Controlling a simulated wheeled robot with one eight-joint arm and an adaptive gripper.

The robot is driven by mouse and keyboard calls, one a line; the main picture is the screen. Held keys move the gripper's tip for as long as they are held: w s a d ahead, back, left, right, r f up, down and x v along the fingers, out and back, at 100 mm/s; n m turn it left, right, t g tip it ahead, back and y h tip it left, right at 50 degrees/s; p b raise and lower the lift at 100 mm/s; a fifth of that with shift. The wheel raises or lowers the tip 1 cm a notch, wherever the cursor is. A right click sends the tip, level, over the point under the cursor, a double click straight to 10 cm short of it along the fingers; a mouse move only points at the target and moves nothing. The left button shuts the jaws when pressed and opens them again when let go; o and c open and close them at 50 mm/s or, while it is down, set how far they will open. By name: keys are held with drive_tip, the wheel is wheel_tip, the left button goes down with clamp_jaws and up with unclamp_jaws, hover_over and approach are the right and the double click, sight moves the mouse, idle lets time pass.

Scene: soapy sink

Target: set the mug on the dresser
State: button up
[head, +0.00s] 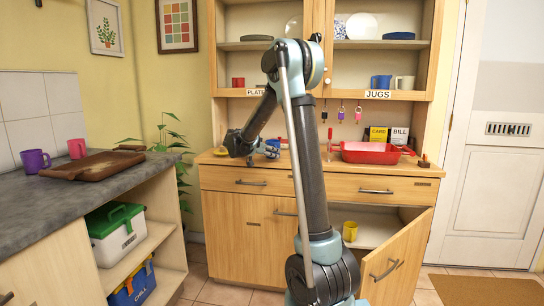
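The dresser (232,222) stands ahead, with a wooden worktop, drawers, cupboards and open shelves. Several mugs are in view, and I cannot tell which one is meant. A purple mug (35,161) and a pink mug (77,148) stand on the grey counter at left. A yellow mug (350,231) is inside the dresser's open lower cupboard. A red mug (238,82) and a cream mug (405,82) stand on the dresser's shelves. My gripper (268,151) is near the worktop's left part, well apart from these mugs; its fingers are small and dark, so its opening is unclear.
A brown tray (95,168) lies on the counter (60,190). A red basin (370,153) sits on the worktop's right part. The open cupboard door (398,265) juts out at the lower right. Boxes (118,235) fill the shelves under the counter. A blue jug (381,82) stands by the cream mug.

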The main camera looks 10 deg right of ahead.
drive_tip(key=v, duration=1.1)
drive_tip(key=shift+s+a, duration=0.2)
drive_tip(key=s+d+f+n+g+y, duration=0.25)
drive_tip(key=s+d, duration=0.45)
drive_tip(key=s, duration=0.5)
drive_tip(key=s+d+f+n+g+y, duration=0.2)
drive_tip(key=s+d+f+n, duration=0.15)
drive_tip(key=s+d, duration=0.65)
drive_tip(key=s+a+f+n+y, duration=0.1)
drive_tip(key=s+a+f+y, duration=0.1)
drive_tip(key=s+f, duration=0.3)
drive_tip(key=s+a+f+n+g+y, duration=0.1)
drive_tip(key=s+f, duration=0.4)
drive_tip(key=s, duration=0.6)
drive_tip(key=s+a+f+n+y, duration=0.2)
drive_tip(key=s+f, duration=0.3)
drive_tip(key=s, duration=0.3)
drive_tip(key=shift+a+n+y, duration=0.4)
drive_tip(key=shift+a+y, duration=0.05)
drive_tip(key=shift+y, duration=0.1)
drive_tip(key=shift+f+g, duration=0.1)
drive_tip(key=shift+g, duration=0.15)
